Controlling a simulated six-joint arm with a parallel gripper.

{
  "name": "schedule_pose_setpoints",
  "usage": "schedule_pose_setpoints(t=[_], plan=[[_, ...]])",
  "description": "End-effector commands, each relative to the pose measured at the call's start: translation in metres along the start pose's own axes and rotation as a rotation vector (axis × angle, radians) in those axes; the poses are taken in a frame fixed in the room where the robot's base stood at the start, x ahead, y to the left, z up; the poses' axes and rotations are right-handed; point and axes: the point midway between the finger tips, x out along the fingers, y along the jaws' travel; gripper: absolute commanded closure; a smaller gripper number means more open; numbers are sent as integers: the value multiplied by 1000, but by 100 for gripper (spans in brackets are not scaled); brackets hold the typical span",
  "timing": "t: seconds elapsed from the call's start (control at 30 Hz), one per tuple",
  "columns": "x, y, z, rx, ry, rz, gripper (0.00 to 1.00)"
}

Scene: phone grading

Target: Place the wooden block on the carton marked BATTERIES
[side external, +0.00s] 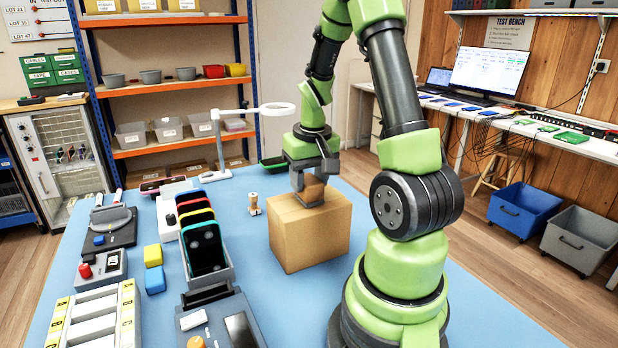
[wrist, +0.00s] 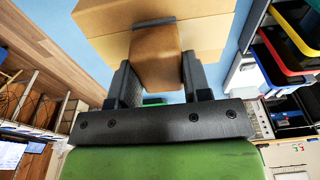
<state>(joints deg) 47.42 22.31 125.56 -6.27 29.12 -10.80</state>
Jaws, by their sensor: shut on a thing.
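The wooden block (side external: 312,187) is between the jaws of my gripper (side external: 310,196), right at the top of a brown carton (side external: 311,240). In the wrist view the block (wrist: 156,55) sits between both fingers of my gripper (wrist: 155,85), with the carton (wrist: 205,12) behind it. The block appears to touch the carton's top, but the contact is partly hidden by the fingers. No BATTERIES marking is readable on the faces of the carton that show.
A small wooden peg-like piece (side external: 254,204) stands left of the carton. A rack of phones (side external: 206,250) and a yellow block (side external: 153,255) are further left. The blue mat (side external: 290,310) is clear in front of the carton.

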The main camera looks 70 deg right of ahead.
Motion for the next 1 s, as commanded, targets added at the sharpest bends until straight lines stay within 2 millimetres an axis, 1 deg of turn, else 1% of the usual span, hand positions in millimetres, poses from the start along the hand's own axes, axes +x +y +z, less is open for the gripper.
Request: schedule_pose_setpoints(t=[0.3,0.33,0.37,0.4,0.43,0.67,0.77,0.87,1.0], plan=[[3,0,0,-1,0,0,80],[3,0,0,-1,0,0,51],[3,0,0,-1,1,0,44],[3,0,0,-1,1,0,35],[3,0,0,-1,1,0,30],[2,0,0,-1,1,0,30],[-1,0,-1,-1,3,0,30],[-12,0,-2,-2,6,1,30],[-39,0,-2,-2,10,1,30]])
